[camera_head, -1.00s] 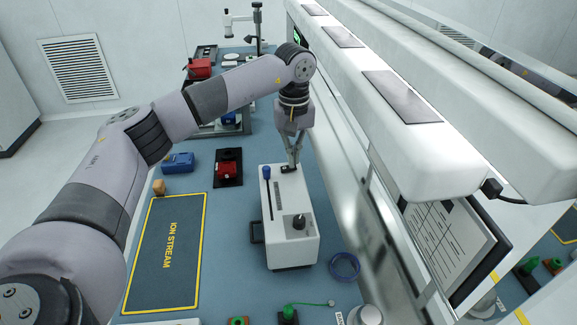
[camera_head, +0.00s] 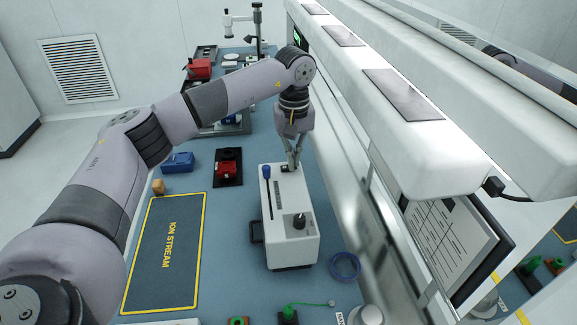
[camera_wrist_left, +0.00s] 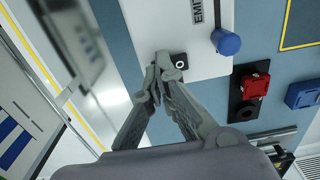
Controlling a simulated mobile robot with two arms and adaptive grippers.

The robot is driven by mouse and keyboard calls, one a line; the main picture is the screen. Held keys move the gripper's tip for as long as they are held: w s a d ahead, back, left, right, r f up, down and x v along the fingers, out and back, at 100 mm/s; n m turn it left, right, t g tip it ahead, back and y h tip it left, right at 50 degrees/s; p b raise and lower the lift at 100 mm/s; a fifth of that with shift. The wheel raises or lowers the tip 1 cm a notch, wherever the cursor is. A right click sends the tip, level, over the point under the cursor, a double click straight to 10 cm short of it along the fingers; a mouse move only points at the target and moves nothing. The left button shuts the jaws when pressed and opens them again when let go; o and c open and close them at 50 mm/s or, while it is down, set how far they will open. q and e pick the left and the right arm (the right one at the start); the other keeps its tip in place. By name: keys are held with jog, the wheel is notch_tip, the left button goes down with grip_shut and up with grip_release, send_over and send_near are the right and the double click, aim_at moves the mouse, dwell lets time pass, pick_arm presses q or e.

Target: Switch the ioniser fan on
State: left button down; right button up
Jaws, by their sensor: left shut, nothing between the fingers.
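The ioniser fan appears to be the white box (camera_head: 290,243) standing on the blue bench mat, with a blue-capped lever (camera_head: 267,172) and a dark knob (camera_head: 299,221) on top. A small black rocker switch with a white ring mark (camera_wrist_left: 180,61) sits near the box's far end in the left wrist view. My left gripper (camera_head: 292,166) is shut and empty, pointing down at that end. In the left wrist view its fingertips (camera_wrist_left: 158,68) are right beside the switch and overlap its edge; I cannot tell whether they touch. My right gripper is not in view.
A yellow-edged ION STREAM mat (camera_head: 188,235) lies left of the box. A red clamp (camera_head: 228,172), a blue block (camera_head: 178,162) and a blue ring (camera_head: 345,266) are nearby. A long white overhead housing (camera_head: 420,150) runs close along the right.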

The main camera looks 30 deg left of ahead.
pick_arm(q)
jog(key=shift+f, duration=0.3)
jog(key=shift+s, duration=0.1)
jog(key=shift+r+p, duration=0.55)
jog(key=shift+r, duration=0.4)
jog(key=shift+r+p, duration=1.65)
jog(key=shift+r, duration=0.95)
